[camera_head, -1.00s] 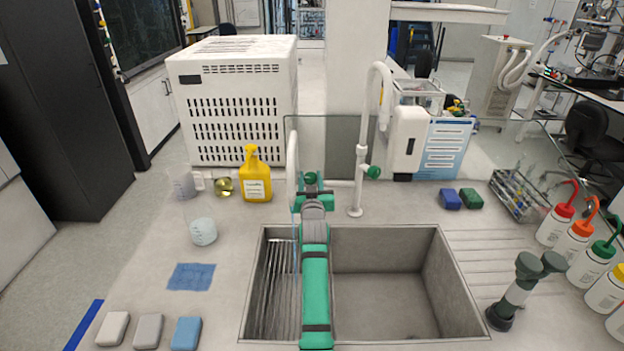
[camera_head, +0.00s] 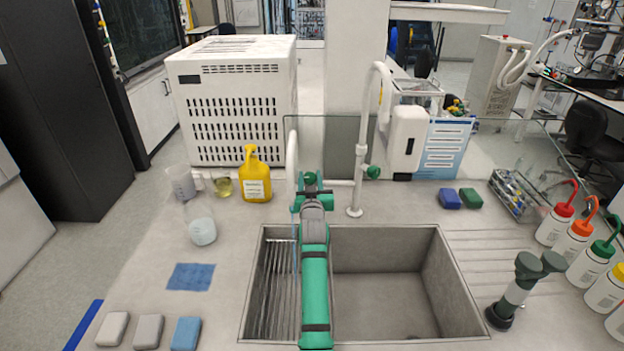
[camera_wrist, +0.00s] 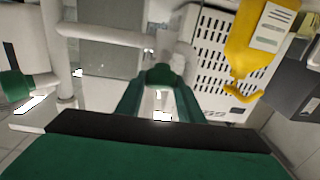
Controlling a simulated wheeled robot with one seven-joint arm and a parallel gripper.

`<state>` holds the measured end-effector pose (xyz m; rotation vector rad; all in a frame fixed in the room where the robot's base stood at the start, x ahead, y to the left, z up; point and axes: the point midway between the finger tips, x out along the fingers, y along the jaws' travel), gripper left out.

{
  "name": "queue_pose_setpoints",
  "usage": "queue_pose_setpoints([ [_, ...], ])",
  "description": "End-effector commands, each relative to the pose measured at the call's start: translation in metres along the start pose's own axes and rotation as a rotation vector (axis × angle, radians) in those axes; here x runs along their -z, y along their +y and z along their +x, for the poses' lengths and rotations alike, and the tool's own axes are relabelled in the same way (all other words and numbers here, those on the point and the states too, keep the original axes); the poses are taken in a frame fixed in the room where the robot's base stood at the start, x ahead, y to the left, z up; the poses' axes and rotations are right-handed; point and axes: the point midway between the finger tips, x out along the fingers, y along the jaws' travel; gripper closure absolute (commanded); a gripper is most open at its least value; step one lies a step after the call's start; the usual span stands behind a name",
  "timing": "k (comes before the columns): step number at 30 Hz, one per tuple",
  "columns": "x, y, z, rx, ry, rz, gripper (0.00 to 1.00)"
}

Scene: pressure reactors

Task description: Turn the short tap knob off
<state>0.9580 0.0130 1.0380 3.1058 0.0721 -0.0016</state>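The short tap (camera_head: 292,160) is a white pipe behind the sink's left half, left of the tall tap. Its green knob (camera_head: 310,178) shows just beyond my gripper (camera_head: 312,199) in the head view. In the wrist view the green knob (camera_wrist: 162,74) sits between the tips of my gripper (camera_wrist: 160,80), whose two green fingers slant inward and appear to press on it from both sides. The contact itself is partly hidden. A thin pale blue stream of water (camera_head: 294,245) runs down left of my arm into the sink.
The tall white tap (camera_head: 360,150) with its own green knob (camera_head: 373,172) stands close on the right. The sink (camera_head: 395,290) is below my arm. A yellow bottle (camera_head: 256,185) and glassware (camera_head: 201,228) stand left. Blue and green blocks (camera_head: 460,198) lie right.

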Motion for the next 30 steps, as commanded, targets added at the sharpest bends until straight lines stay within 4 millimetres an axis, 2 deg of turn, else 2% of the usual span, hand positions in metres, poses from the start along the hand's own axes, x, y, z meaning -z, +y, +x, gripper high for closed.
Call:
queue_pose_setpoints([
  [1,0.005,0.000,0.000,0.000,0.009,0.000,0.61],
  [2,0.005,0.000,0.000,0.000,0.009,0.000,0.58],
  [14,0.002,0.000,-0.005,0.000,0.004,0.000,0.58],
  [20,0.001,0.000,-0.031,0.000,0.004,0.000,0.58],
  [30,0.002,0.000,-0.089,0.000,0.005,0.000,0.58],
])
